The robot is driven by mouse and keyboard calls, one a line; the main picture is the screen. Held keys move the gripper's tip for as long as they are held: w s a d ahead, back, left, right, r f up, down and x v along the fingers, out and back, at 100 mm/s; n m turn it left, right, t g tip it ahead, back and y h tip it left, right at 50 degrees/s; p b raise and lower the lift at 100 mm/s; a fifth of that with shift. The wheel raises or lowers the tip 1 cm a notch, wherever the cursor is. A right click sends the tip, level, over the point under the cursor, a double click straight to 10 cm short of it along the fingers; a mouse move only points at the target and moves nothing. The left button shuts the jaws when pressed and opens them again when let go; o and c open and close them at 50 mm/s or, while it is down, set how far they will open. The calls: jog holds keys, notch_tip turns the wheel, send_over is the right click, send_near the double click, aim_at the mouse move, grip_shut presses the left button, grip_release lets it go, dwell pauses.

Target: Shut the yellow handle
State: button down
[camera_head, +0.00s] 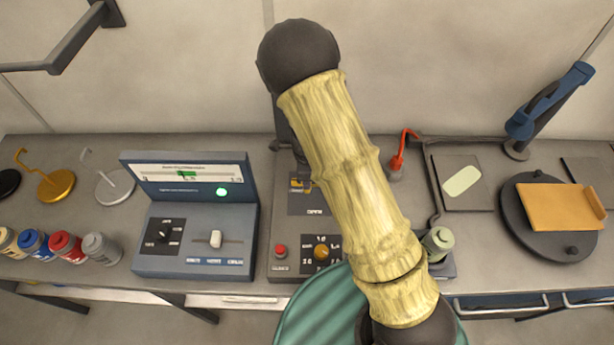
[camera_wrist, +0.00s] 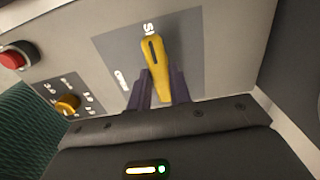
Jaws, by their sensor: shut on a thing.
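The yellow handle (camera_wrist: 154,62) stands out from a dark grey plate (camera_wrist: 197,62) in the wrist view. Its upper end lies near a white label beginning with "S", partly hidden. A second small white label is to its left and looks like "OPEN". My gripper (camera_wrist: 160,82) has a dark purple finger on each side of the handle and is shut on it. In the head view only a bit of the yellow handle (camera_head: 298,186) shows to the left of my arm, which hides most of the panel.
An orange knob (camera_head: 321,253) and red button (camera_head: 281,251) are on the same panel. A blue console (camera_head: 197,268) with a slider stands left. A pale green-capped cylinder (camera_head: 438,242) and a dark round stand with an orange tray (camera_head: 560,210) are right.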

jog(key=c, duration=1.3)
grip_release()
jog(key=shift+r, duration=0.1)
notch_tip(320, 180, up, 17)
jog(key=shift+r+b, duration=0.15)
jog(key=shift+b, duration=0.65)
jog(key=s+d+n+t, duration=0.1)
jog(key=s+d+n, duration=0.3)
jog(key=n, duration=0.2)
jog(key=s+d+n, duration=0.4)
jog(key=d+n, duration=0.1)
jog(key=n, duration=0.1)
jog(key=s+d+n+t, duration=0.1)
jog(key=s+d+n, duration=0.4)
jog(key=n, duration=0.1)
jog(key=shift+d+n+t, duration=0.1)
jog(key=shift+n+t, duration=0.2)
